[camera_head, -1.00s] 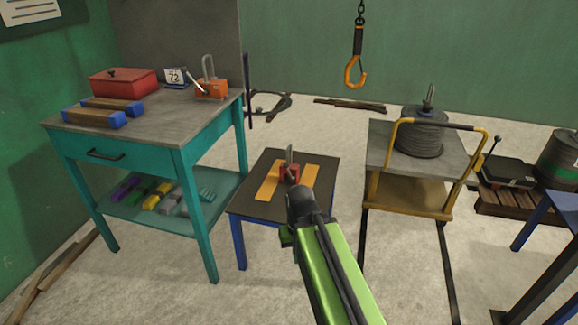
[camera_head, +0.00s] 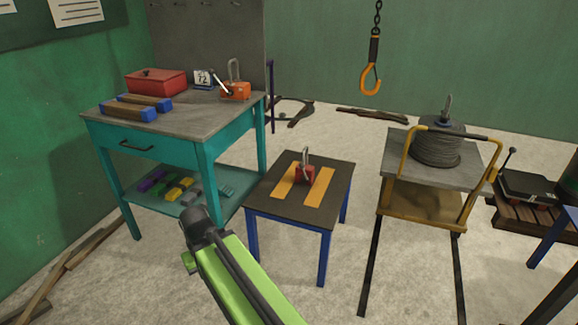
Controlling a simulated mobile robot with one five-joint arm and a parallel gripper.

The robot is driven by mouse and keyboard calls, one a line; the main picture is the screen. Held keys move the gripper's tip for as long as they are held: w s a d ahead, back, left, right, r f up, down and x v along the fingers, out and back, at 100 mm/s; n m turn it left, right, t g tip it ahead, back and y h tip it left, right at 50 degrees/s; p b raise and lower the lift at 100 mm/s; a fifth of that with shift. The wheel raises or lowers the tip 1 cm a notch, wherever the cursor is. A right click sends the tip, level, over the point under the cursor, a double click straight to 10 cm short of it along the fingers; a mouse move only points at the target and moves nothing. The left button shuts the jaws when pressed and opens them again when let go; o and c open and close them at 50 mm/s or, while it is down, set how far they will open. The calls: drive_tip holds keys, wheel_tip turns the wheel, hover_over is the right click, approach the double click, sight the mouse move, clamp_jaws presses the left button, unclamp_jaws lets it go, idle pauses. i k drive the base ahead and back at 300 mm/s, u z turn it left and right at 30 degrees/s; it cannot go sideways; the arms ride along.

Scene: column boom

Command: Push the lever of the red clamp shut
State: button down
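The red clamp (camera_head: 304,174) sits on the small dark-topped table (camera_head: 275,207) with blue legs, between two orange strips. Its grey metal lever (camera_head: 306,155) points up from the red body. My green arm comes in from the bottom and ends in a dark joint left of and nearer than the small table, apart from the clamp. The gripper's fingers do not show, so I cannot see whether they are open or shut.
A teal workbench (camera_head: 190,122) at left carries a red box (camera_head: 157,82) and an orange device (camera_head: 235,91) with a grey loop. A yellow-framed cart (camera_head: 400,158) with a cable drum stands right. An orange hook (camera_head: 371,80) hangs at the back. Floor between the table and cart is clear.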

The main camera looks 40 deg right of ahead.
sight(302, 165)
drive_tip(key=z, duration=0.05)
drive_tip(key=i, duration=0.85)
drive_tip(key=u, duration=0.05)
